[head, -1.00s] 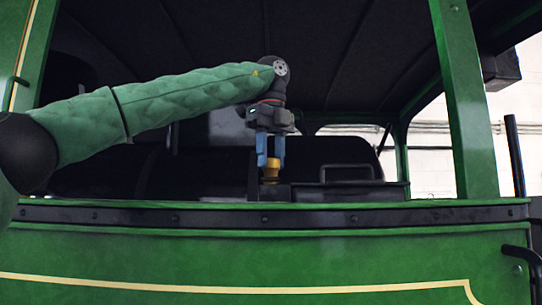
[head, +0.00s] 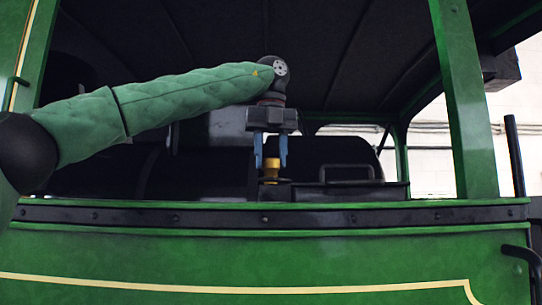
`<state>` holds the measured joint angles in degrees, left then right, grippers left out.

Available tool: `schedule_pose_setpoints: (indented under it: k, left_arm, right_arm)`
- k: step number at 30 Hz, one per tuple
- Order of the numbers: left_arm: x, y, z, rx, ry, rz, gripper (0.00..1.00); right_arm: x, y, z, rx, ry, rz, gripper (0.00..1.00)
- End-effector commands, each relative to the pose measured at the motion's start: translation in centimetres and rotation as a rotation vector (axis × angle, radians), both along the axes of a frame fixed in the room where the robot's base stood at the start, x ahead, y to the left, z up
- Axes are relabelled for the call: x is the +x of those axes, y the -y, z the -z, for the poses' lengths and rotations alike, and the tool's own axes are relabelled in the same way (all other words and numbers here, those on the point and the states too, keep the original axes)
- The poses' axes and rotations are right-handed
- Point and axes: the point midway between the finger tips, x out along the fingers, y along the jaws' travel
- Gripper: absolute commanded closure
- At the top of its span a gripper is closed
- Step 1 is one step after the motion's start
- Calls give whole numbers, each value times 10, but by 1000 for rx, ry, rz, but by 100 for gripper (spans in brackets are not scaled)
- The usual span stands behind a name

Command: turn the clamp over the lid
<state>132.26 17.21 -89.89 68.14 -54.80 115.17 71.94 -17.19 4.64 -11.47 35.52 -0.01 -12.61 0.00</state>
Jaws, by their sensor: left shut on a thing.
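A small brass-yellow piece (head: 271,171), which looks like the clamp's knob, stands upright on a dark mount behind the cab's edge. To its right is a black box top or lid (head: 335,190) with a raised handle (head: 347,167). My left gripper (head: 271,164) points straight down from above, with its two blue fingers on either side of the brass piece, shut on it. The lower part of the clamp is hidden behind the green side panel, so I cannot tell whether it lies across the lid. My right gripper is not in view.
The green side panel (head: 250,262) with its dark riveted rail (head: 150,216) runs across the front, below my left arm. A green post (head: 467,100) stands at the right. The dark roof (head: 340,50) hangs above. Open room lies between post and gripper.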

Motion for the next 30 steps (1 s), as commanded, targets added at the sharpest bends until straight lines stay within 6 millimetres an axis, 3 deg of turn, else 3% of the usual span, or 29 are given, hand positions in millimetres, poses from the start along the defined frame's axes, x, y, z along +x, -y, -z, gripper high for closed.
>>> schedule_pose_setpoints:
  k: [30]
  left_arm:
    - [0, 0, -1, 0, 2, 887, 85]
  right_arm:
    - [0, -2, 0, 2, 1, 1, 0]
